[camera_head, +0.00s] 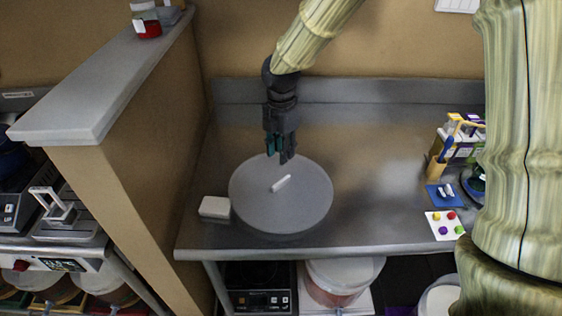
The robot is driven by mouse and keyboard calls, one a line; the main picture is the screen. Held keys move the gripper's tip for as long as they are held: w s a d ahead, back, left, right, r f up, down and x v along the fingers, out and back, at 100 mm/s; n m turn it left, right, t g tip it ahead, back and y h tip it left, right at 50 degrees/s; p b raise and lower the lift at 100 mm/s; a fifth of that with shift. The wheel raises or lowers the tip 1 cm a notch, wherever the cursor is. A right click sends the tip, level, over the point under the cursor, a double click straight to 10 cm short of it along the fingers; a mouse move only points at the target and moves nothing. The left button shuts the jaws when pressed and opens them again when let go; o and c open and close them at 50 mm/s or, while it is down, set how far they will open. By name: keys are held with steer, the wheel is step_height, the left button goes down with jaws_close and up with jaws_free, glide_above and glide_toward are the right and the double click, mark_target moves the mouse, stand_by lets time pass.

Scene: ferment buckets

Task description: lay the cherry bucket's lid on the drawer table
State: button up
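A large round grey lid (251,201) with a short white bar handle (281,184) lies flat on the metal table (370,160). I cannot tell which bucket it belongs to. My gripper (279,158) points down above the far part of the lid, behind the handle. Its fingers look apart with nothing between them, and the handle is clear of them. Under the table, a bucket with reddish contents (330,294) has a pale round cover (348,271) on it. Another pale bucket (440,299) stands at lower right, partly hidden.
A small white block (214,207) sits at the lid's left edge. A card with coloured dots (444,225), a blue pad (440,196) and small bottles (460,137) crowd the right end. A partition with a grey ledge (105,80) rises at left. The table's middle right is clear.

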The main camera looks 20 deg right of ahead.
steer(key=shift+r, duration=0.9)
